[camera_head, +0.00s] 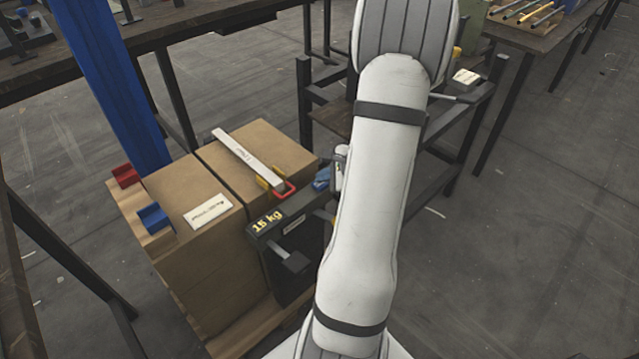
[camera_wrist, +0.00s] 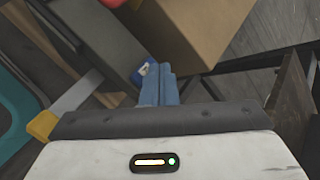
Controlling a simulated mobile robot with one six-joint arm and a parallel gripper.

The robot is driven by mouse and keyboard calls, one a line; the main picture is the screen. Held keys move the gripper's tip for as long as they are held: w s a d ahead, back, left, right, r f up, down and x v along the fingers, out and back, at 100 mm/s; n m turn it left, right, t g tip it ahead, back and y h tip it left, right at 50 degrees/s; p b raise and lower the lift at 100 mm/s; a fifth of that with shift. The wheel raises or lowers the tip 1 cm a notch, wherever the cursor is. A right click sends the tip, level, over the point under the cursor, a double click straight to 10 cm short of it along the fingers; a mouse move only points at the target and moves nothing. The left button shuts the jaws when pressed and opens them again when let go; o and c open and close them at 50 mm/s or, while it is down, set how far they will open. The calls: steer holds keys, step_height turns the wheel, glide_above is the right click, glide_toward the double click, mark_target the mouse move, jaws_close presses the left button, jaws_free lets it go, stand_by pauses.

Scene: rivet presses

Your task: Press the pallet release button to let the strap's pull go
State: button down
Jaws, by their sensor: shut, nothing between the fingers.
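My gripper (camera_wrist: 160,72) has blue fingers pressed together and empty in the wrist view. A small blue piece with a white mark (camera_wrist: 140,74) shows right at the fingertips; I cannot tell whether they touch it or whether it is the release button. In the head view my gripper (camera_head: 322,180) is beside the right end of the boxes, partly hidden by my arm. A white strap-like bar (camera_head: 246,158) with yellow pieces and a red loop (camera_head: 285,191) lies across a cardboard box (camera_head: 258,140). No release button can be clearly made out in the head view.
A dark 15 kg block (camera_head: 290,255) stands against the boxes. A nearer cardboard box (camera_head: 190,240) carries a white label. Red (camera_head: 125,176) and blue (camera_head: 155,217) holders sit at the left. A blue post (camera_head: 115,85) and a dark frame (camera_head: 440,190) stand close by.

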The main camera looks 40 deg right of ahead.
mark_target(324, 184)
steer(key=shift+f+b, duration=0.3)
steer(key=shift+r, duration=0.15)
stand_by(0.5)
steer(key=shift+r+p, duration=0.55)
steer(key=shift+r, duration=0.25)
step_height(324, 184, up, 5)
steer(key=p, duration=0.3)
steer(key=shift+p, duration=0.3)
stand_by(0.4)
